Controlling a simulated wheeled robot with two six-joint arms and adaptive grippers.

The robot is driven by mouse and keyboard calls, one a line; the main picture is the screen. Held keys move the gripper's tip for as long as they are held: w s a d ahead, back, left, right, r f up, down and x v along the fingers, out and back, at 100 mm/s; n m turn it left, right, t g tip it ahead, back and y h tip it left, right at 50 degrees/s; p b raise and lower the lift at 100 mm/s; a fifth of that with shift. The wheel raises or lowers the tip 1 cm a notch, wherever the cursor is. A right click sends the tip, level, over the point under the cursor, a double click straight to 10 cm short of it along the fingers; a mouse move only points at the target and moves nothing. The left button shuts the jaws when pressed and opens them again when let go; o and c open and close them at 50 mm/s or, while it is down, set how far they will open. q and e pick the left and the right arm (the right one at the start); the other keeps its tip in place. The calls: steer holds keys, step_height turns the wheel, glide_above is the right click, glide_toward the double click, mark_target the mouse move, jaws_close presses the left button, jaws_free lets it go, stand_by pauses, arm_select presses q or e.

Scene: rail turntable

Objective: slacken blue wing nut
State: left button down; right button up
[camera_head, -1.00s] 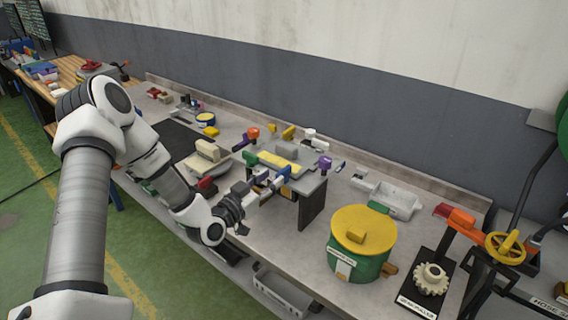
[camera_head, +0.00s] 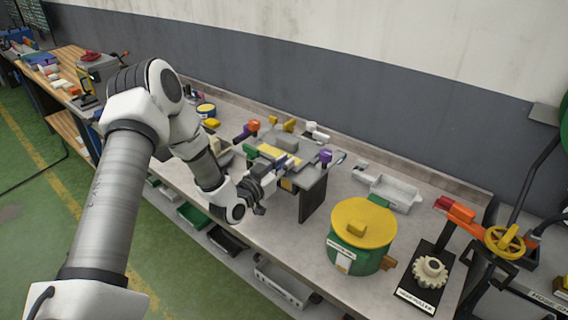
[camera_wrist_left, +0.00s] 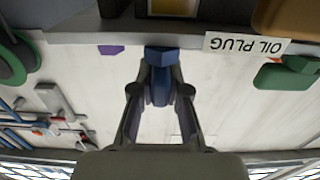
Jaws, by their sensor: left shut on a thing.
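A blue wing nut (camera_wrist_left: 158,84) sits between the fingers of my left gripper (camera_wrist_left: 160,72) in the left wrist view. The fingers close on it from both sides. Its blue upper end (camera_wrist_left: 160,54) meets the edge of a grey plate above. In the head view my left gripper (camera_head: 266,186) is at the front left of a raised grey stand (camera_head: 312,194), and its fingers hide most of the nut. My right gripper does not show.
A purple knob (camera_head: 326,156) and an orange knob (camera_head: 253,125) are on the stand. A green pot with a yellow lid (camera_head: 364,222) stands to its right. A white tray (camera_head: 394,192) lies behind. An "OIL PLUG" label (camera_wrist_left: 247,45) is beside the nut.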

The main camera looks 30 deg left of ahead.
arm_select(q)
steer(key=shift+f+n+y+b, duration=0.2)
steer(key=shift+n+y+b, duration=0.4)
steer(key=shift+y+b, duration=0.4)
steer(key=n+y+b, duration=0.2)
steer(key=y, duration=0.1)
steer(key=n+g+y+b, duration=0.1)
steer(key=n+y+b, duration=0.1)
steer(key=y+b, duration=0.1)
steer(key=shift+d, duration=0.15)
steer(key=shift+r+n+g+y+b, duration=0.1)
steer(key=shift+n+g+y+b, duration=0.65)
steer(key=shift+y, duration=0.45)
steer(key=shift+w+n+g+y+b, duration=0.1)
steer(key=shift+n+g+y+b, duration=0.2)
steer(key=shift+n+g+y, duration=0.7)
steer(key=shift+r+n+g+y, duration=0.1)
steer(key=shift+n+g+y, duration=0.75)
steer(key=shift+n+y, duration=0.3)
steer(key=n+g+y, duration=0.3)
steer(key=g, duration=0.1)
steer(key=shift+g+b, duration=0.3)
steer(key=shift+g, duration=0.1)
steer(key=shift+n+g+y, duration=0.75)
steer(key=shift+n+g, duration=1.05)
steer(key=shift+g, duration=0.8)
